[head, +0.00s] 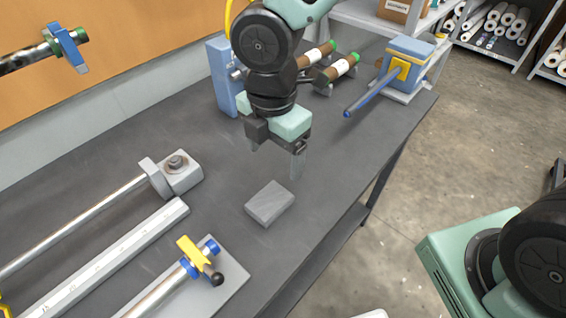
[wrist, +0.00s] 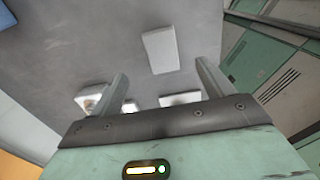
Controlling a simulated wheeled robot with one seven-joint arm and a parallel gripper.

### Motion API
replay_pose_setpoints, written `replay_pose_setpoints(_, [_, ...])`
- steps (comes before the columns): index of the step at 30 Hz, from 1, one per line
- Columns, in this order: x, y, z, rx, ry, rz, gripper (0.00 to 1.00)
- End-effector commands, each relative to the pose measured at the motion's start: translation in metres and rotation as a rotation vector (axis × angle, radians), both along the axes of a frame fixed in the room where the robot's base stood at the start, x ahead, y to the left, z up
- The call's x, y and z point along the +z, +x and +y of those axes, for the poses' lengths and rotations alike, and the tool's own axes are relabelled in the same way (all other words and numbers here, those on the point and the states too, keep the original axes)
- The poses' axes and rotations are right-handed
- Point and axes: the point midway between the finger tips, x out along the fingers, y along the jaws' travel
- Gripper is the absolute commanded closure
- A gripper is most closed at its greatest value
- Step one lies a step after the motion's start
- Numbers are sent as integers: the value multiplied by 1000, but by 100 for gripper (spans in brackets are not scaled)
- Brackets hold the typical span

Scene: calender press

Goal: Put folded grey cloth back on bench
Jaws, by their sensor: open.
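The folded grey cloth (head: 269,203) is a small light-grey block lying flat on the dark bench (head: 225,165), near its front edge in the head view. It also shows in the wrist view as a pale block (wrist: 161,50) beyond the fingertips. My gripper (head: 275,163) is above the bench, behind the cloth in the head view. Its two fingers (wrist: 160,82) are apart with nothing between them, and it does not touch the cloth.
Left of the cloth are a metal rod in a grey block (head: 180,172), a long pale bar (head: 115,258) and a yellow-handled clamp (head: 195,255). Bench around the cloth is clear.

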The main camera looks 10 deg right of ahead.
Motion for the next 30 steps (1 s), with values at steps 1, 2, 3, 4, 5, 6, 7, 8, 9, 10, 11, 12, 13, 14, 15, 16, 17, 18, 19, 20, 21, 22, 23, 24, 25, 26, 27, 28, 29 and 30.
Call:
replay_pose_setpoints(1, [2, 0, 0, -1, 0, 0, 20])
replay_pose_setpoints(2, [2, 0, 0, -4, -1, 1, 20])
replay_pose_setpoints(3, [3, -2, -1, -18, -1, 0, 20])
replay_pose_setpoints(4, [4, -4, -2, -39, -4, 0, 20])
replay_pose_setpoints(5, [6, -7, -4, -72, -6, -2, 20])
replay_pose_setpoints(6, [9, -13, -8, -137, -11, -2, 20])
replay_pose_setpoints(7, [13, -19, -11, -199, -13, -5, 20])
replay_pose_setpoints(8, [16, -26, -15, -274, -17, -6, 20])
replay_pose_setpoints(9, [21, -36, -21, -391, -19, -8, 20])
replay_pose_setpoints(10, [25, -44, -25, -486, -18, -10, 20])
replay_pose_setpoints(11, [29, -53, -30, -585, -16, -11, 20])
replay_pose_setpoints(12, [33, -64, -36, -717, -13, -10, 20])
replay_pose_setpoints(13, [36, -72, -41, -813, -9, -8, 20])
replay_pose_setpoints(14, [39, -79, -45, -908, -4, -6, 20])
replay_pose_setpoints(15, [42, -89, -50, -1024, 4, -2, 20])
replay_pose_setpoints(16, [44, -95, -53, -1107, 11, 2, 20])
replay_pose_setpoints(17, [46, -101, -56, -1182, 16, 8, 20])
replay_pose_setpoints(18, [48, -107, -59, -1269, 22, 15, 20])
replay_pose_setpoints(19, [49, -111, -61, -1326, 29, 20, 20])
replay_pose_setpoints(20, [50, -115, -63, -1373, 32, 26, 20])
replay_pose_setpoints(21, [51, -119, -65, -1423, 36, 31, 20])
replay_pose_setpoints(22, [51, -120, -66, -1451, 38, 35, 20])
replay_pose_setpoints(23, [51, -122, -66, -1471, 40, 37, 20])
replay_pose_setpoints(24, [52, -123, -67, -1489, 41, 39, 20])
replay_pose_setpoints(25, [52, -123, -67, -1495, 41, 41, 20])
replay_pose_setpoints(26, [51, -124, -67, -1499, 41, 42, 20])
replay_pose_setpoints(27, [51, -124, -67, -1499, 41, 42, 20])
replay_pose_setpoints(28, [51, -123, -67, -1498, 41, 42, 20])
replay_pose_setpoints(29, [51, -123, -67, -1497, 41, 42, 20])
replay_pose_setpoints(30, [51, -123, -67, -1496, 41, 42, 20])
